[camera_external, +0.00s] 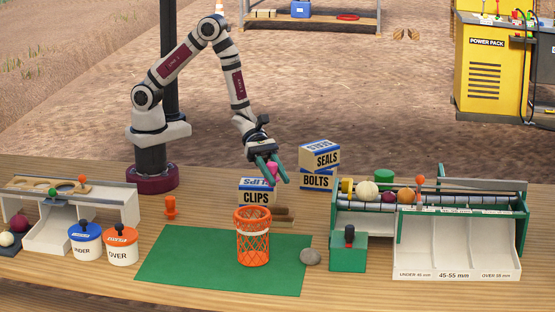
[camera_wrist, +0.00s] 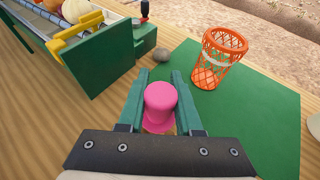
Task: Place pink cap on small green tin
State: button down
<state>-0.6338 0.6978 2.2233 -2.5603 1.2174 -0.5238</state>
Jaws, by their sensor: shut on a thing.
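A pink cap (camera_wrist: 160,103) sits between the two green fingers of my gripper (camera_wrist: 160,85), which is shut on it. A tan-orange edge shows just below the cap in the wrist view. In the external view the pink cap (camera_external: 271,172) hangs in my gripper (camera_external: 271,170), above the table and behind the orange basket, near the CLIPS box. A round green object (camera_external: 385,175) shows at the back of the sorter on the right. It may be the small green tin, but I cannot tell, as its lower part is hidden.
An orange mesh basket (camera_external: 252,238) stands on the green mat (camera_external: 190,260), with a grey stone (camera_external: 310,257) beside it. The CLIPS box (camera_external: 257,193) and BOLTS box (camera_external: 317,180) stand behind. The sorter (camera_external: 460,255) fills the right. The mat's left part is clear.

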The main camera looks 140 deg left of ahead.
jog(key=shift+d+r, duration=0.25)
jog(key=shift+r, duration=0.15)
notch_tip(320, 180, up, 9)
jog(key=n+g+y, duration=0.1)
jog(key=n+y, duration=0.6)
jog(key=y, duration=0.1)
send_over(392, 174)
jog(key=f, duration=1.1)
jog(key=shift+w+d+f, duration=0.25)
jog(key=shift+d+f, duration=0.05)
jog(key=shift+s+a+f, duration=0.1)
jog(key=shift+a+f, duration=0.05)
jog(key=shift+f, duration=1.9)
jog(key=shift+f, duration=0.1)
